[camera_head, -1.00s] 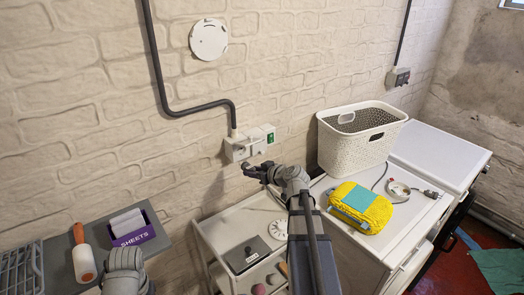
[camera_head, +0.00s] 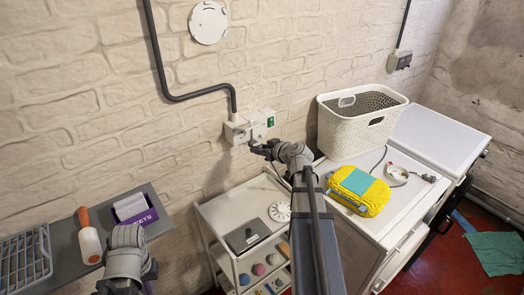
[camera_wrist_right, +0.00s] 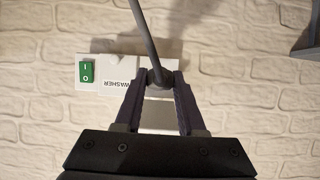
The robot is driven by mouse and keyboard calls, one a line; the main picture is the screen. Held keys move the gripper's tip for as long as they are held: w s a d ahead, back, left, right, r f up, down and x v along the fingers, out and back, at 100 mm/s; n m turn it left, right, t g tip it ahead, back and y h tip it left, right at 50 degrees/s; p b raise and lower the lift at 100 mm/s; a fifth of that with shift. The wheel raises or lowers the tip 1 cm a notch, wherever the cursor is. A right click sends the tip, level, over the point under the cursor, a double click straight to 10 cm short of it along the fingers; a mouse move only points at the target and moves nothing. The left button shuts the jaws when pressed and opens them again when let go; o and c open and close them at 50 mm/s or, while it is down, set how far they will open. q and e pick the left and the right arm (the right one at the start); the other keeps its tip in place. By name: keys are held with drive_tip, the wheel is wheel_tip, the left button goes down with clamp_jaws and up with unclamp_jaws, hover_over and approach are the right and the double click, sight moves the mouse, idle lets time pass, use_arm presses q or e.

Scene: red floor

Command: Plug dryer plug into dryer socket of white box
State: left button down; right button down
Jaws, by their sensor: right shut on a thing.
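The white box (camera_head: 236,133) is mounted on the brick wall at the end of the dark conduit. In the right wrist view the white box (camera_wrist_right: 110,66) shows a green switch and an upside-down WASHER label. My right gripper (camera_head: 253,144) is at the box's lower front. In the right wrist view my right gripper (camera_wrist_right: 157,80) is shut on a dark plug (camera_wrist_right: 158,75) with a grey cable (camera_wrist_right: 143,25) leading up. The plug is in front of the box; I cannot tell whether it is seated. The dryer socket is not distinguishable.
A white basket (camera_head: 350,138) and a yellow package (camera_head: 362,192) stand on the white appliance (camera_head: 395,215) at right. A white cart (camera_head: 212,218) is below the box. A grey shelf (camera_head: 67,250) at lower left holds a roller (camera_head: 89,240) and a purple SHEETS box (camera_head: 140,222).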

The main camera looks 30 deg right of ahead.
sight(259, 146)
drive_tip(key=shift+w+a, duration=0.2)
drive_tip(key=shift+w, duration=2.05)
drive_tip(key=shift+w+a, duration=0.1)
drive_tip(key=shift+w, duration=1.5)
drive_tip(key=shift+c, duration=2.1)
unclamp_jaws()
drive_tip(key=p+v, duration=0.3)
drive_tip(key=v, duration=0.5)
drive_tip(key=shift+w+p, duration=0.1)
drive_tip(key=shift+p, duration=0.2)
